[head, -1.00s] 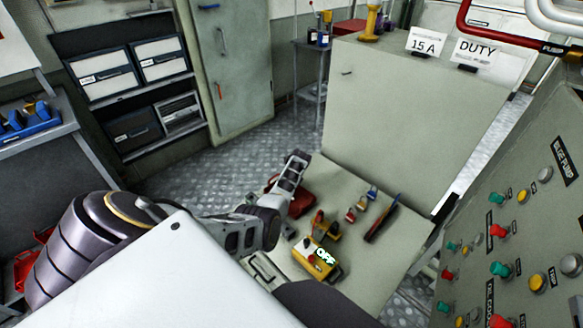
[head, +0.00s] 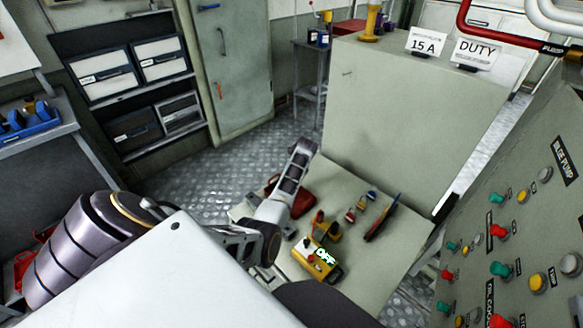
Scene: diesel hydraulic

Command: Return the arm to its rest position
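My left arm comes in from the left behind my white body. Its end, with the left gripper (head: 302,148), points up and away over the back left edge of the low bench (head: 385,262). I see the gripper from the side and small, so its fingers cannot be told apart. Nothing shows held in it. The forearm link hides part of a red case (head: 298,200) on the bench. My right gripper is not in view.
A grey cabinet (head: 415,125) stands behind. A control panel (head: 525,225) is at right. The floor (head: 215,170) at left is clear.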

